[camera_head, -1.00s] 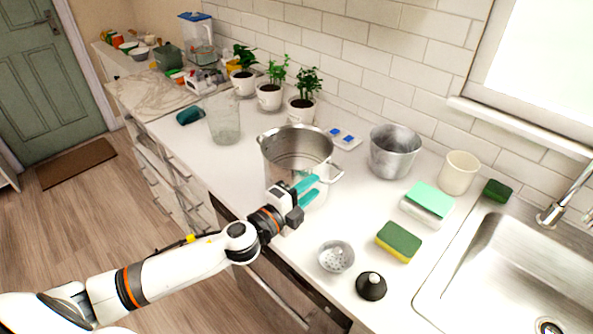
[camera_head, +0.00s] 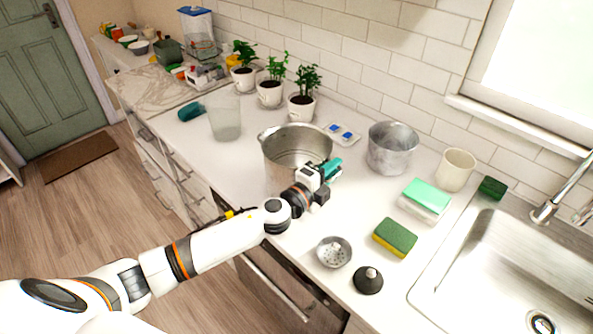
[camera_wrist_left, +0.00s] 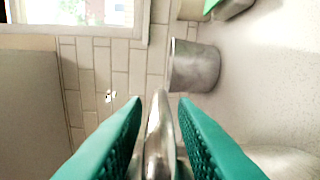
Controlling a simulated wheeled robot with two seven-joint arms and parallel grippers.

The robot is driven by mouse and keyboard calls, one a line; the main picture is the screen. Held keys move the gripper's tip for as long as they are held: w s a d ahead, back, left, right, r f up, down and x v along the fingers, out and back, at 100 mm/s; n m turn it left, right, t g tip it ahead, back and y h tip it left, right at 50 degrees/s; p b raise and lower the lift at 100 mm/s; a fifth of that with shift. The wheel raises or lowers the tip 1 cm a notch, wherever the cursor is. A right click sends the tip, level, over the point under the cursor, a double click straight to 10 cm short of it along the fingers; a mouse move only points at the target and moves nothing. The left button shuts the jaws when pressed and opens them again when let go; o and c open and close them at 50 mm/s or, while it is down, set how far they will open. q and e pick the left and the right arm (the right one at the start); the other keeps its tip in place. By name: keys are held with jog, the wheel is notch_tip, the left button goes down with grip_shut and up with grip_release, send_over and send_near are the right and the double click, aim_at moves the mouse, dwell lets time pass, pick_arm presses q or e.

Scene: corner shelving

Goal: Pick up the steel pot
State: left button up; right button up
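The steel pot (camera_head: 285,152) is a tall, open, shiny pot standing upright on the white counter, in the middle of the head view. My left gripper (camera_head: 332,170), with teal fingers, is at the pot's right side, by the handle there, and hides that handle and part of the wall. In the left wrist view, a shiny metal loop, the pot's handle (camera_wrist_left: 158,140), lies between the two teal fingers of the left gripper (camera_wrist_left: 159,104). The fingers are apart, with narrow gaps beside the handle. My right gripper is not in view.
A grey metal bucket (camera_head: 391,150) stands right of the pot, and a blue-and-white item (camera_head: 341,134) lies behind it. A glass container (camera_head: 224,120) stands left. A strainer (camera_head: 334,252), a black lid (camera_head: 368,281) and a sponge (camera_head: 395,238) lie in front. The sink (camera_head: 500,265) is right.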

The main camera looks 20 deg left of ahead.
pick_arm(q)
grip_shut()
dwell(1.1)
jog(key=shift+w+r, duration=0.1)
jog(key=shift+r, duration=0.05)
